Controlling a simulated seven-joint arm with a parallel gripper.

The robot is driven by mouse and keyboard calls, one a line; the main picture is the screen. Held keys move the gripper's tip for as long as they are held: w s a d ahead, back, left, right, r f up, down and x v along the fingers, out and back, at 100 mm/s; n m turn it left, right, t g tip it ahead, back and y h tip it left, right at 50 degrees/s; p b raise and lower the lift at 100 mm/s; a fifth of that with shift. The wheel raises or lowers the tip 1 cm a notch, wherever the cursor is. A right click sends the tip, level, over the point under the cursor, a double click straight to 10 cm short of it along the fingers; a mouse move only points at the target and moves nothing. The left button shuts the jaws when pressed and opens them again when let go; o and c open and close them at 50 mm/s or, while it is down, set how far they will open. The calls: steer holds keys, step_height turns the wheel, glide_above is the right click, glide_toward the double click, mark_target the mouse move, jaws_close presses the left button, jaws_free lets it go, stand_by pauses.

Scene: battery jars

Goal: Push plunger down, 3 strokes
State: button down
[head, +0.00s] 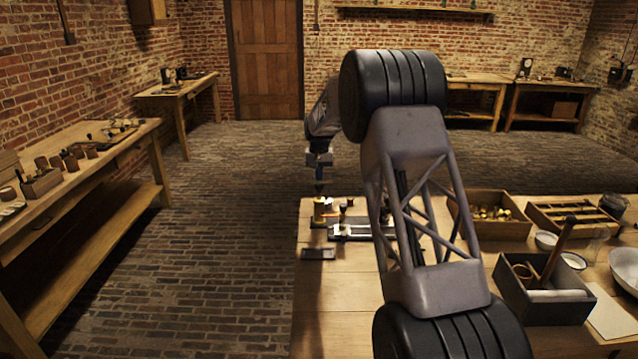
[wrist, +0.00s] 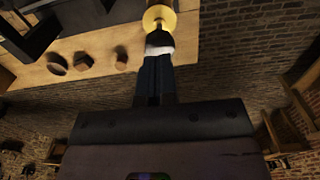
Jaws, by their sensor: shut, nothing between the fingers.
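My gripper (head: 319,188) points straight down at the left end of the wooden bench, with its fingers shut and nothing held. Its tips are just above or at a small brass-coloured apparatus (head: 321,209). In the wrist view the shut fingertips (wrist: 159,45) lie at the edge of a round brass disc (wrist: 158,19), which seems to be the top of that apparatus. I cannot tell whether they touch it. The plunger itself is not clearly distinct; the fingers and the small size hide its height.
A metal-railed device (head: 362,232) and a small dark plate (head: 318,254) lie beside the apparatus. My arm covers the bench's middle. Wooden trays (head: 492,230), a dark box (head: 540,304) and bowls (head: 625,262) stand at the right. The bench's left edge is close to the apparatus.

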mark_target(319, 184)
step_height(319, 184, up, 10)
stand_by(0.5)
stand_by(0.6)
steer(key=s+d+r, duration=0.4)
steer(key=s+r, duration=0.1)
steer(key=s, duration=0.7)
steer(key=s+d+r+t, duration=0.1)
steer(key=s+d+r, duration=0.35)
steer(key=s, duration=0.75)
steer(key=s+d+r, duration=0.3)
steer(key=s+r, duration=0.2)
steer(key=s, duration=0.7)
steer(key=s+d+f, duration=0.2)
steer(key=s+f, duration=0.1)
steer(key=s, duration=0.9)
steer(key=s+d+f+t, duration=0.1)
steer(key=s+f, duration=0.3)
steer(key=s, duration=0.9)
steer(key=s+d+f, duration=0.3)
steer(key=s, duration=1)
steer(key=shift+f+t, duration=0.3)
steer(key=shift+f, duration=0.05)
